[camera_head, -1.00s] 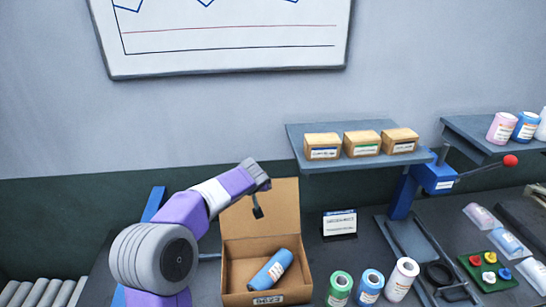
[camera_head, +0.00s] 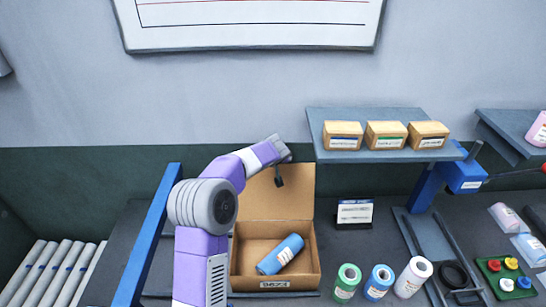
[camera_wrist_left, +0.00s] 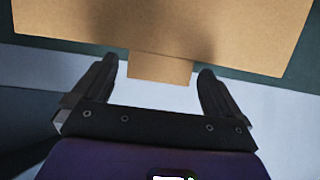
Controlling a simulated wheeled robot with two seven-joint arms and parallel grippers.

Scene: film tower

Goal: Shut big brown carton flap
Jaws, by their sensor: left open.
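The big brown carton (camera_head: 241,262) stands on the bench with its flap (camera_head: 296,190) raised upright at the back. A blue film roll (camera_head: 280,254) lies tilted inside the carton. My left gripper (camera_head: 279,181) is in front of the upper part of the flap. In the left wrist view my left gripper (camera_wrist_left: 157,78) is open and empty, and the flap (camera_wrist_left: 90,22) fills the top, with its tab (camera_wrist_left: 160,69) showing between the fingers. I cannot tell whether the fingers touch it. My right gripper is not in view.
A shelf (camera_head: 385,155) with small boxes hangs above. A blue rail (camera_head: 147,235) and rollers (camera_head: 48,272) are left.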

